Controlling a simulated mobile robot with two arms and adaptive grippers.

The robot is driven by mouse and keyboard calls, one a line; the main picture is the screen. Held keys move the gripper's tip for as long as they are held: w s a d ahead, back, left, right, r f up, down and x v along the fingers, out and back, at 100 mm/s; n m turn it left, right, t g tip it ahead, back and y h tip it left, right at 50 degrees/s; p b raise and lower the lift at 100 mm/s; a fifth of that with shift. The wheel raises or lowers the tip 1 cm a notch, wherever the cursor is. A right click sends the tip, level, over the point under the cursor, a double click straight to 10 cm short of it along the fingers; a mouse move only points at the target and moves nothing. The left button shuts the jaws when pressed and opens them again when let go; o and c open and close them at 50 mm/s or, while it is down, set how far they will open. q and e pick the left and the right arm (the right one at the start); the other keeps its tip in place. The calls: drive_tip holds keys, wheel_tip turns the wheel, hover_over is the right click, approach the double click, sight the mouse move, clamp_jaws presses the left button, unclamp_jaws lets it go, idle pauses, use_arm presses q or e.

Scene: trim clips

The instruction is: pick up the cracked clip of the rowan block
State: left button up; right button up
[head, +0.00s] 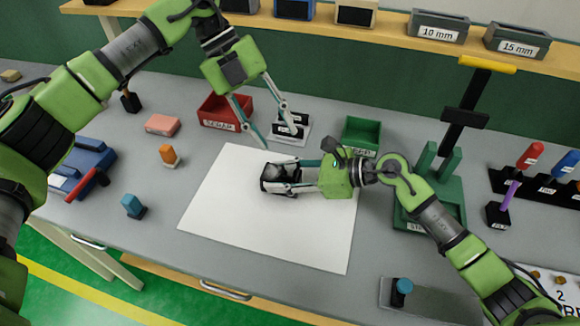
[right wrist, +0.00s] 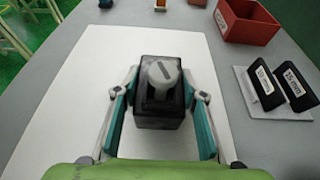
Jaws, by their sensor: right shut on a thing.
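A black block (right wrist: 158,122) stands on the white sheet (head: 235,235), with a light grey clip (right wrist: 163,76) in its top; a dark slot or mark shows on the clip. No name is readable on the block, and I cannot make out a crack. In the head view the block (head: 284,172) is partly covered by my right gripper (head: 270,177). My right gripper (right wrist: 160,104) is shut on the block, one finger on each side. My left gripper (head: 278,138) is open and empty above the back edge of the sheet, behind the block, its fingers spread and pointing down.
A red scrap bin (head: 218,113), a small stand with two black labelled holders (head: 292,120) and a green bin (head: 361,132) lie behind the sheet. A green press (head: 455,187) and upright tools (head: 530,155) stand at right. The sheet's front is clear.

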sight(290, 164)
use_arm(q)
drive_tip(key=d+r+m+t+y, duration=0.3)
drive_tip(key=d+m+y, duration=0.15)
drive_tip(key=m, duration=0.95)
drive_tip(key=shift+m+y, duration=0.3)
drive_tip(key=shift+y, duration=0.15)
drive_tip(key=f, duration=0.8)
drive_tip(key=a+f, duration=0.1)
drive_tip(key=f, duration=0.2)
drive_tip(key=shift+s+f, duration=0.3)
drive_tip(key=shift+f, duration=0.1)
drive_tip(key=c, duration=0.8)
